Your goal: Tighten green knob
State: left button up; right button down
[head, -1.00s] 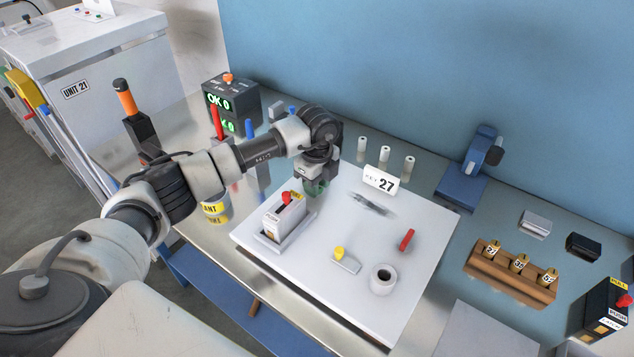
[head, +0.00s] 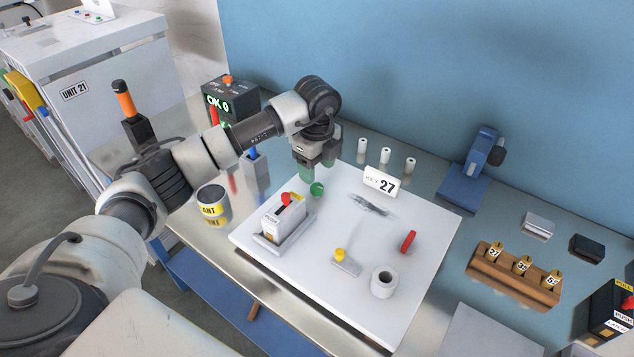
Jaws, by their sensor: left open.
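The green knob (head: 317,189) sits on the white board (head: 400,317) near its back left edge, behind the white block with a red knob. My left gripper (head: 318,172) is just above and behind the green knob in the picture, pointing down. Its two fingers are apart with nothing between them, and it looks clear of the knob. How tight the knob sits cannot be told from this view. My right gripper is not in view.
A white block with a red knob (head: 285,220), a yellow knob (head: 340,254), a red handle (head: 408,241) and a white ring (head: 384,282) are on the board. A "KEY 27" sign (head: 381,182) stands behind. A yellow-banded can (head: 213,205) stands left of the board.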

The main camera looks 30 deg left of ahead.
aim_at(317, 186)
pick_arm(q)
notch_tip(317, 186, up, 5)
jog(key=shift+r+b, duration=0.1)
jog(key=shift+b, duration=0.3)
dwell(0.4)
